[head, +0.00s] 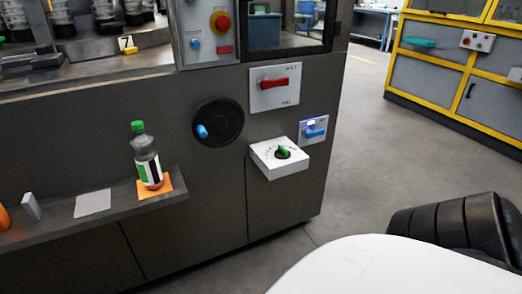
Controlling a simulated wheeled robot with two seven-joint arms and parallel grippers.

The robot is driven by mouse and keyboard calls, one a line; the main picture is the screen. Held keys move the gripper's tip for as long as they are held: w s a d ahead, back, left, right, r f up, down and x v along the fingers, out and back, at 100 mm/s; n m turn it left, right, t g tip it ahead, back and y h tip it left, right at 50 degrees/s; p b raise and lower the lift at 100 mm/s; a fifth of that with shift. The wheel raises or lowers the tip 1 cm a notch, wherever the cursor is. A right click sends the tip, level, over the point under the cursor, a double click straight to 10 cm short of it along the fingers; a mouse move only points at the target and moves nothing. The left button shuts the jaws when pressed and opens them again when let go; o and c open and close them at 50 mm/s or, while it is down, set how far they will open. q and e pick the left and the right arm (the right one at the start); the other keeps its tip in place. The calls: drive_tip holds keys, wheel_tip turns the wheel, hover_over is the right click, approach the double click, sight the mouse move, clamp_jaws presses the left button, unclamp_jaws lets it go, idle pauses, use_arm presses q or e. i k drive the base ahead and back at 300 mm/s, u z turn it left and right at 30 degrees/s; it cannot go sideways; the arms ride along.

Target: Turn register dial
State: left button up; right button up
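A white box (267,166) sticks out from the lower right of the dark machine front. On its top is a small dial (283,153) with a green pointer knob and dark marks around it; I take this to be the register dial. The green pointer stands towards the back of the box. Nothing touches the dial. Neither of my grippers is in view. A white rounded part and a black ribbed part at the lower right look like my own body.
A black handwheel (218,121) with a blue knob, a red-handled switch (274,84) and a blue switch (314,130) surround the dial. A bottle (147,158) stands on an orange pad on the left shelf (111,218). Open floor lies right of the machine; a yellow-framed cabinet stands beyond.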

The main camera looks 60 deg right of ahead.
sight(282, 153)
drive_tip(key=z, duration=2.85)
drive_tip(key=i, duration=0.85)
drive_tip(key=u, duration=1.1)
